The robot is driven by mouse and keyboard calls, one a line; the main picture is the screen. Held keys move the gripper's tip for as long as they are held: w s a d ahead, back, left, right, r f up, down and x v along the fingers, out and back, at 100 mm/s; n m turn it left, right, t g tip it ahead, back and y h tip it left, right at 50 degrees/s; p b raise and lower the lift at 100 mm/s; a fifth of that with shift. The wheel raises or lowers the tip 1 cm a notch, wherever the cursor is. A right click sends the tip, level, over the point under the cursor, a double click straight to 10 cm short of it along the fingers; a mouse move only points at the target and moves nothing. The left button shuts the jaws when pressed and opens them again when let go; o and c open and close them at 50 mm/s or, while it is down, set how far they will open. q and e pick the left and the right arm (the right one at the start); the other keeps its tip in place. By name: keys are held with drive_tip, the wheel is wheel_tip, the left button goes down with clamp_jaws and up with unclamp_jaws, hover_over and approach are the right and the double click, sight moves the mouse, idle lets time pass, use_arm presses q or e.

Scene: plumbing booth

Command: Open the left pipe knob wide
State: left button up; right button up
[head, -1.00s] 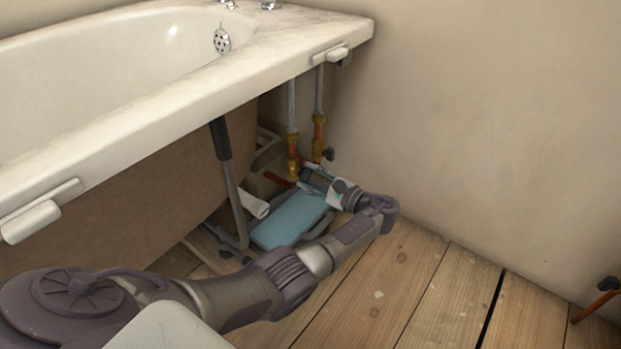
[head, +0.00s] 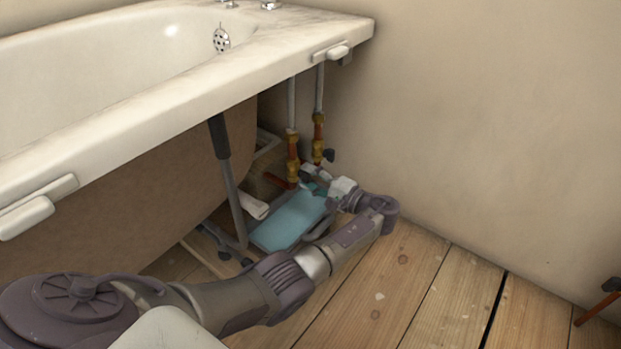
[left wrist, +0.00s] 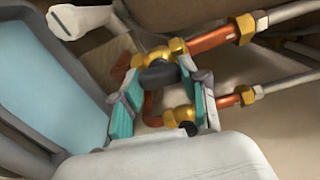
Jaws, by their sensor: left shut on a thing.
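The left pipe (head: 293,158), with brass fittings and copper sections, rises under the bath's far corner. Its dark round knob (left wrist: 157,75) shows in the left wrist view, between the teal-padded fingertips of my left gripper (left wrist: 160,73). The gripper is shut on this knob. In the head view my left gripper (head: 313,183) reaches the foot of the left pipe and hides the knob. The right pipe (head: 318,135) stands just beside it with its own dark knob (head: 328,155); that knob also shows in the left wrist view (left wrist: 188,128). My right gripper is not in view.
The white bath (head: 190,105) overhangs the left side. A blue tray (head: 290,220) lies on the floor below my left wrist, with a white roll-like thing (head: 253,205) beside it.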

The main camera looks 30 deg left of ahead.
use_arm(q)
drive_tip(key=shift+f, duration=0.1)
idle(0.3)
drive_tip(key=o, duration=1.1)
drive_tip(key=shift+o, duration=0.2)
drive_tip(key=shift+d, duration=0.1)
drive_tip(key=s+d, duration=0.1)
drive_tip(key=d, duration=1.1)
